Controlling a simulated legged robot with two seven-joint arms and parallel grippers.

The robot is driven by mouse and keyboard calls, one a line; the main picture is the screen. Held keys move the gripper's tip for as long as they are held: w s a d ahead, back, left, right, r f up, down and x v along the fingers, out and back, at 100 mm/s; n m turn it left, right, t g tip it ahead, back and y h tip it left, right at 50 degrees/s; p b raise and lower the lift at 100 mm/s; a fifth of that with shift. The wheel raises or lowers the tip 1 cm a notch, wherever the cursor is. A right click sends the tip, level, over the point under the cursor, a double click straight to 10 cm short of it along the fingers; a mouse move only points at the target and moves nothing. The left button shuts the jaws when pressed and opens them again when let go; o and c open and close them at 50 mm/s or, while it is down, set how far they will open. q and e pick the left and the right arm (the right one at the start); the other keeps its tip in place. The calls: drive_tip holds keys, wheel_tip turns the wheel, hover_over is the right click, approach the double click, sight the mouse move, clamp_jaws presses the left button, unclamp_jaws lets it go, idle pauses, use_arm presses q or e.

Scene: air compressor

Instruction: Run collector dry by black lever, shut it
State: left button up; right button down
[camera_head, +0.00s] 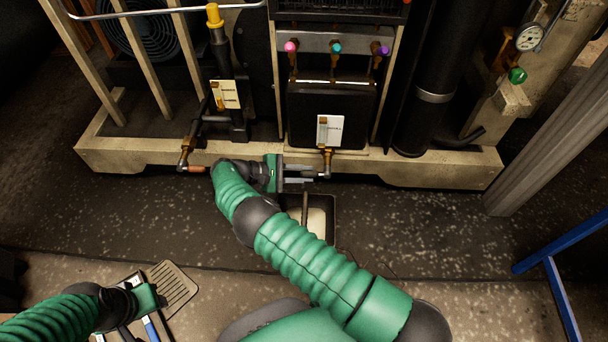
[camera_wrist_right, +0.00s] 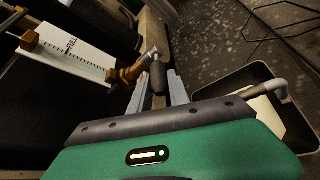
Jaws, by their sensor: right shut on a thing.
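The black collector box (camera_head: 300,105) is at the middle of the compressor, with a white level card (camera_head: 330,130) on its front. A brass drain valve (camera_head: 328,156) sits under the card; it also shows in the wrist view (camera_wrist_right: 125,76). My right gripper (camera_head: 308,178) reaches it from the left. In the wrist view, its fingers (camera_wrist_right: 158,95) are shut on the black lever (camera_wrist_right: 157,76). A dark pan (camera_head: 332,228) with pale liquid stands on the floor below. My left gripper (camera_head: 128,310) is low at the left over some tools; its fingers are unclear.
Another brass valve with a copper-coloured end (camera_head: 190,165) is at the left of the frame base. A slotted plate (camera_head: 175,288) and tools lie at the lower left. A grey post (camera_head: 545,150) and a blue frame (camera_head: 560,245) stand at the right.

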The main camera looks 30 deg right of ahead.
drive_tip(key=shift+a+f, duration=0.2)
drive_tip(key=shift+f, duration=0.15)
drive_tip(key=c, duration=1.3)
unclamp_jaws()
drive_tip(key=shift+f, duration=0.1)
drive_tip(key=shift+o, duration=0.2)
drive_tip(key=shift+d, duration=0.1)
drive_tip(key=shift+r, duration=0.2)
drive_tip(key=shift+w+a+r, duration=0.1)
drive_tip(key=shift+a+r, duration=0.05)
drive_tip(key=shift+a, duration=0.1)
drive_tip(key=v, duration=0.7)
